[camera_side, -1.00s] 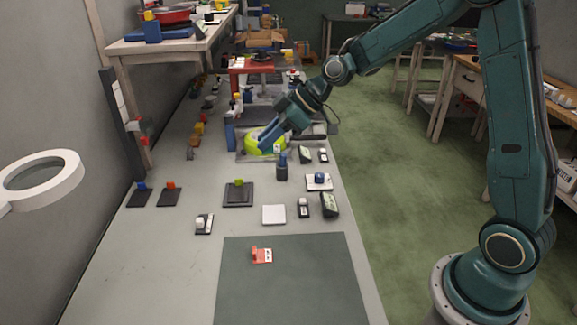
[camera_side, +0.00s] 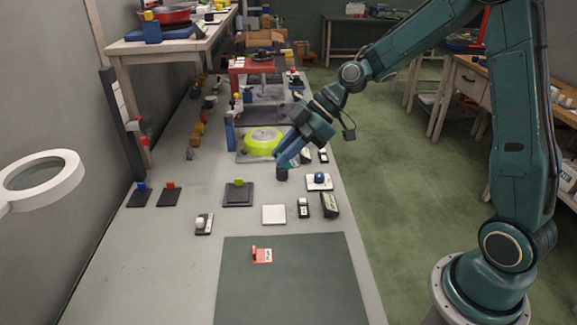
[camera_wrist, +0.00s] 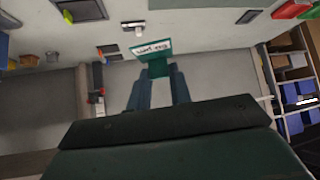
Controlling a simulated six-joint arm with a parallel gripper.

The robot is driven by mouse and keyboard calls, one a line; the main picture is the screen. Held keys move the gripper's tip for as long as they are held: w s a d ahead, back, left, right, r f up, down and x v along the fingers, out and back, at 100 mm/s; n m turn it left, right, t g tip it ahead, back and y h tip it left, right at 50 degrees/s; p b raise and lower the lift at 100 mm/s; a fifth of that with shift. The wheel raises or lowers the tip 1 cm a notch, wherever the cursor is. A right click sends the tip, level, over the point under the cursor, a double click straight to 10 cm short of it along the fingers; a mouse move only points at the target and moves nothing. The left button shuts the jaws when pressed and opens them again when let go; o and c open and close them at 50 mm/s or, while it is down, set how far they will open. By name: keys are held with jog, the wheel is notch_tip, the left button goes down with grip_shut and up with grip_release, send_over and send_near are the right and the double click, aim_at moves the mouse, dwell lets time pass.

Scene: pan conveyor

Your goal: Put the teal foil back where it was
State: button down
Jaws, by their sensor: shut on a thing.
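My gripper (camera_side: 284,162) is shut on the teal foil (camera_wrist: 158,67), a small teal piece with a white lettered label, which shows between the fingertips in the wrist view (camera_wrist: 159,78). In the side view I cannot make out the foil; the fingers point down over a dark cylinder (camera_side: 282,175) on the grey bench. I cannot tell whether they touch the cylinder. A red piece with a white label (camera_side: 263,256) sits on the dark green mat (camera_side: 290,290) near the front.
A yellow-green round pan (camera_side: 262,141) lies just behind my gripper. Several small blocks and pads stand nearby, among them a white pad (camera_side: 274,215), a black pad (camera_side: 238,196) and a dark device (camera_side: 329,205). A ring lamp (camera_side: 40,182) juts in at left. Much of the mat is clear.

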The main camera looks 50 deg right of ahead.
jog(key=s+a+n+g+y, duration=0.1)
jog(key=s+n+g, duration=0.45)
jog(key=s, duration=0.55)
jog(key=shift+n+t, duration=0.25)
jog(key=shift+t, duration=0.2)
jog(key=f, duration=1.5)
jog(key=shift+a+f, duration=0.2)
jog(key=shift+f, duration=0.15)
jog(key=shift+f, duration=1.9)
jog(key=c, duration=1.3)
grip_release()
jog(key=shift+f, duration=0.1)
jog(key=shift+r, duration=0.2)
jog(key=v, duration=1.2)
jog(key=shift+d+f, duration=0.1)
jog(key=shift+d, duration=0.05)
